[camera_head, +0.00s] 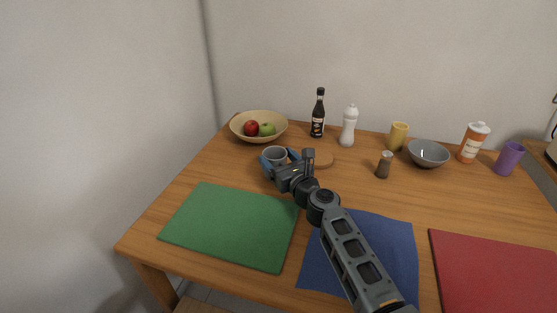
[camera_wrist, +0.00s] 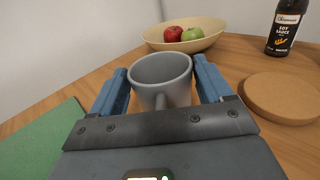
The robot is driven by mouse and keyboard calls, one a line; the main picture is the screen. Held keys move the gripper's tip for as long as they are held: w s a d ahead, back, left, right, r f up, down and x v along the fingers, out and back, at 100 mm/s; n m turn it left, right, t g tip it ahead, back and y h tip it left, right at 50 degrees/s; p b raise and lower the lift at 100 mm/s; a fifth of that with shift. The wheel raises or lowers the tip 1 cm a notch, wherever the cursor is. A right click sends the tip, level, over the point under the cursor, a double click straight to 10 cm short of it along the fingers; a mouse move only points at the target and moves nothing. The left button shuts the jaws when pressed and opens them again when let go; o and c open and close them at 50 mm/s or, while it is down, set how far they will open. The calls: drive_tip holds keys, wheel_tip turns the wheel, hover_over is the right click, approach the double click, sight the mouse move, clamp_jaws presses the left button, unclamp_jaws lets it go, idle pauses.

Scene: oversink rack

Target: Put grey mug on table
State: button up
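The grey mug (camera_head: 275,154) is upright at the left back of the wooden table (camera_head: 200,168), just in front of the fruit bowl. It also shows in the wrist view (camera_wrist: 161,72), with its handle facing my gripper. My gripper (camera_wrist: 162,84) has its blue fingers on either side of the mug, very close to its walls. It shows in the head view too (camera_head: 279,158). I cannot tell whether the fingers press on the mug or leave a small gap. The mug's base is hidden, so contact with the table is unclear.
A wooden bowl (camera_head: 240,127) with apples stands behind the mug. A soy sauce bottle (camera_head: 318,115), round board (camera_head: 324,159), white bottle (camera_head: 349,126) and pepper shaker (camera_head: 383,166) lie to the right. Green (camera_head: 230,225), blue (camera_head: 390,240) and red (camera_head: 490,270) mats cover the front.

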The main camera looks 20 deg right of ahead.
drive_tip(key=o, duration=0.4)
drive_tip(key=shift+c, duration=0.2)
drive_tip(key=shift+r, duration=0.2)
drive_tip(key=s+p, duration=0.1)
drive_tip(key=s, duration=0.3)
drive_tip(key=s+d+p, duration=0.1)
drive_tip(key=s, duration=0.3)
drive_tip(key=s+d+p, duration=0.1)
drive_tip(key=s, duration=0.3)
